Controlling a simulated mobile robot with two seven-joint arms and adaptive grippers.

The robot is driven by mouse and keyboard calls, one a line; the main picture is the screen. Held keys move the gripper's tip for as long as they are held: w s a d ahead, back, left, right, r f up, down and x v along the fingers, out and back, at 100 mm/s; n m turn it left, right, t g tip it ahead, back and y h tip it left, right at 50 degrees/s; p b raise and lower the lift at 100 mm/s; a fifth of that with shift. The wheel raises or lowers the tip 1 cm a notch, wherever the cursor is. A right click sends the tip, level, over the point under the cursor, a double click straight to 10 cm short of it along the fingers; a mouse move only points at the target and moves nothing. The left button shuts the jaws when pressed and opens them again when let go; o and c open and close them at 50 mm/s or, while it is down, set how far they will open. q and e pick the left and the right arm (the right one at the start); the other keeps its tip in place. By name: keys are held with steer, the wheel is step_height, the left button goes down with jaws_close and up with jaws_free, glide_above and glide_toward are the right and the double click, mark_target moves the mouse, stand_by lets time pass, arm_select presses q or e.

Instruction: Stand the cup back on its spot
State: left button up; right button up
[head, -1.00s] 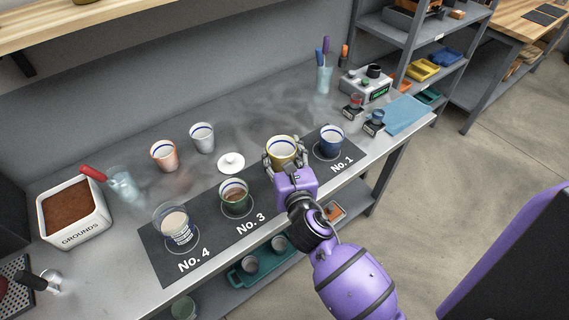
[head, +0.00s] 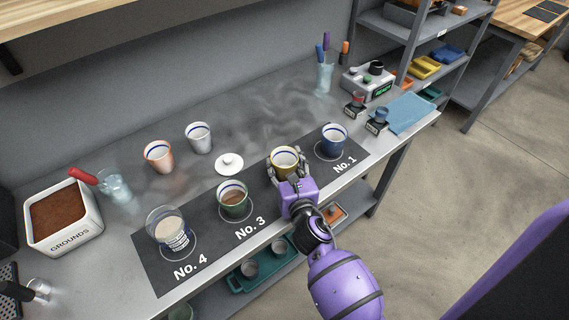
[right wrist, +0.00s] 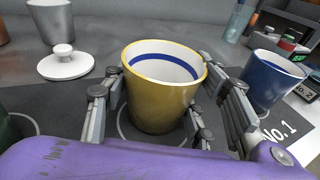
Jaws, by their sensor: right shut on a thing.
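The yellow cup (head: 284,164) with a white inside and blue band is upright on or just above the dark mat (head: 150,262), between the blue cup (head: 334,142) and the dark green cup (head: 234,203). My right gripper (head: 287,172) is shut on it, fingers on both sides. In the right wrist view the yellow cup (right wrist: 160,95) stands between the fingers (right wrist: 155,110), with part of a pale ring showing around its base. I cannot tell whether its base touches the mat. My left gripper is not in view.
A white lid (head: 229,164), a pale cup (head: 200,138) and an orange cup (head: 159,157) are behind the mat. The grounds bin (head: 63,218) is at left. A timer box (head: 368,80) is at right.

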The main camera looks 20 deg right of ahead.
steer(key=shift+f, duration=0.25)
steer(key=o, duration=1.2)
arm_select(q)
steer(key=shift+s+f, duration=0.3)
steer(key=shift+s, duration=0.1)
arm_select(e)
steer(key=shift+o, duration=1.3)
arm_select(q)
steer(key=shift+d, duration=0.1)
arm_select(e)
steer(key=shift+r, duration=0.15)
